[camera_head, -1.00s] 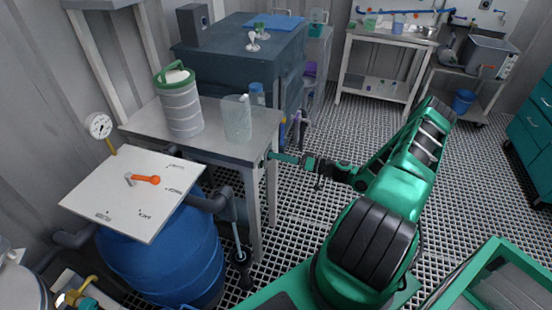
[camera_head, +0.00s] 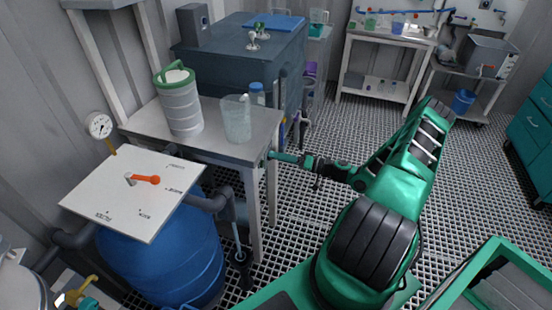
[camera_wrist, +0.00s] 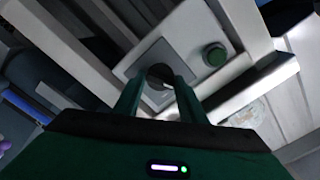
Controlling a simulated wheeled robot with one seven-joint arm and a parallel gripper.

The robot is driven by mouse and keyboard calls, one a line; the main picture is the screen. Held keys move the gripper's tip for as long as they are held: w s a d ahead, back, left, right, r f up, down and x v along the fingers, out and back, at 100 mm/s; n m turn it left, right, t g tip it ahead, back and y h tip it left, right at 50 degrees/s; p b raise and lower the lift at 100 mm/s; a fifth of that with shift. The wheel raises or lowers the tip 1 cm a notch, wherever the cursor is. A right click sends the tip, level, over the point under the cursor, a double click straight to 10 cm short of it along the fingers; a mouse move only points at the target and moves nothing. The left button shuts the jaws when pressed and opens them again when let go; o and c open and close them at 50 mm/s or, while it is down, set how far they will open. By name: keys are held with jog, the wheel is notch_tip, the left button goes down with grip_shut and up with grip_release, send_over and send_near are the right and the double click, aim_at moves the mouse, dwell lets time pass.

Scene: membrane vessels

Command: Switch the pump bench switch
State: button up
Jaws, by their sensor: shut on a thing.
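The pump bench (camera_head: 218,143) is a grey metal table at centre left in the head view. My gripper (camera_head: 273,156) is at the bench's right front edge; the switch is too small or hidden to make out there. In the wrist view, a pale square plate (camera_wrist: 188,42) carries a dark round knob (camera_wrist: 159,72). My gripper (camera_wrist: 157,84) also shows there, its two green fingers on either side of the knob and shut on it. A green round button (camera_wrist: 214,55) sits on the pale housing to the right of the plate.
A green-lidded canister (camera_head: 181,104) and a clear jug (camera_head: 237,118) stand on the bench. A blue barrel (camera_head: 165,258) under a white panel (camera_head: 98,196) with an orange lever (camera_head: 146,180) stands at lower left.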

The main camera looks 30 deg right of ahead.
jog(key=m, duration=1)
jog(key=shift+d+f+m, duration=0.15)
jog(key=shift+d+m, duration=0.05)
jog(key=shift+m, duration=0.2)
dwell(0.4)
jog(key=o, duration=1)
jog(key=v, duration=1)
jog(key=shift+s+d, duration=0.25)
